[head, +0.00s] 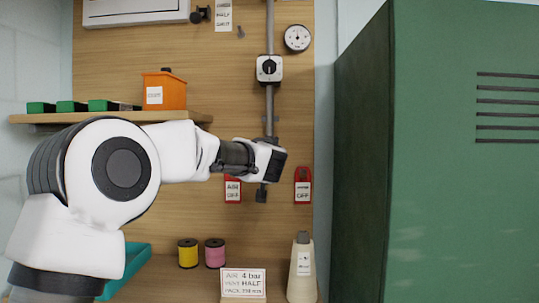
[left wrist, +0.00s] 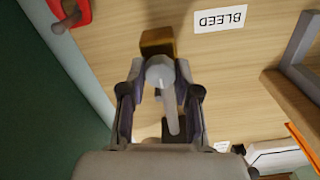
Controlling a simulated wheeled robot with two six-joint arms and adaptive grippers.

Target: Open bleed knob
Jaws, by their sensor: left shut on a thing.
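The bleed knob (left wrist: 160,72) is a pale grey round head with a short lever, in front of a brass block (left wrist: 157,38) on the wooden panel. A white BLEED label (left wrist: 220,18) is beside it, upside down in the left wrist view. My left gripper (left wrist: 160,100) has its fingers on both sides of the knob and is shut on it. In the head view my left gripper (head: 270,162) is at the panel, below the grey pipe, and hides the knob. How far the knob is turned I cannot tell. My right gripper is not in view.
A grey pipe (head: 270,105) carries a dial valve (head: 269,68), with a gauge (head: 297,38) beside it. A green cabinet (head: 450,180) stands right. Below are spools (head: 215,252), a cone (head: 302,270) and a sign (head: 243,283).

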